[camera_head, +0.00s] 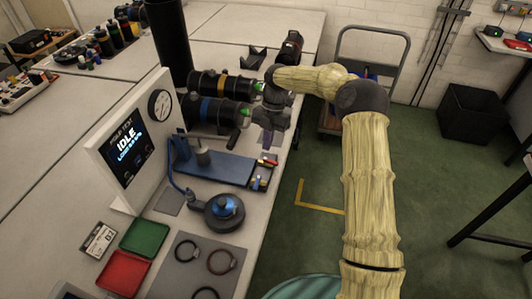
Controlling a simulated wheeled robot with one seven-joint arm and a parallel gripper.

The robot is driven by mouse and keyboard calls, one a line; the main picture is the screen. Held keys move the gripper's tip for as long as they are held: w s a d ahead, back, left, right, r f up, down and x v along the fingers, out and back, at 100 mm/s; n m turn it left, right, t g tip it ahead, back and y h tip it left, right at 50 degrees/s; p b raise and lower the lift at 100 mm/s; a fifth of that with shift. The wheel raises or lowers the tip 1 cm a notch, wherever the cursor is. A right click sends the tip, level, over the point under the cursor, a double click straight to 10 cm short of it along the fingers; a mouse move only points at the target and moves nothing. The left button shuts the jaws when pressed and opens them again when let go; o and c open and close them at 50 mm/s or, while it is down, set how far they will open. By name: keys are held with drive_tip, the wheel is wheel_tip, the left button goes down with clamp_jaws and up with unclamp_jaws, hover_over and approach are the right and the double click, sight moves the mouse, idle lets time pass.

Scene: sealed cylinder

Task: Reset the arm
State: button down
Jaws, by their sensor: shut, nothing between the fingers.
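My arm, in a pale yellow ribbed cover, reaches from the lower right up to the workbench (228,165). My gripper (267,142) hangs at its end, pointing down over the bench's right edge. It is shut and holds nothing. Just left of it, two black cylinders lie on their sides, one behind the other. The rear cylinder (206,82) and the front cylinder (220,112) have coloured bands and green parts at their right ends. Whether the gripper touches the front one is unclear.
A test panel (128,140) reading IDLE stands left. In front are a blue fixture (215,168), a round blue-topped device (224,211), green (145,238) and red (124,273) trays, and several rings on a grey mat (180,270). A cart (372,52) stands behind.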

drive_tip(key=shift+w+r, duration=0.15)
drive_tip(key=shift+a, duration=0.1)
drive_tip(key=s+d+r+m+t+p, duration=0.1)
drive_tip(key=s+d+r+m+t, duration=0.1)
drive_tip(key=s+d+m, duration=0.3)
drive_tip(key=s+d+r+m+t+h+p, duration=0.1)
drive_tip(key=s+d+r+m, duration=0.3)
drive_tip(key=s+m, duration=0.8)
drive_tip(key=s+d+r+m+t+p, duration=0.1)
drive_tip(key=s+d+r+m+t, duration=0.2)
drive_tip(key=s+m, duration=0.6)
drive_tip(key=d+m, duration=0.2)
drive_tip(key=m, duration=0.2)
drive_tip(key=shift+s+d+m+h, duration=0.2)
drive_tip(key=shift+d+m+h, duration=0.1)
drive_tip(key=shift+h, duration=0.1)
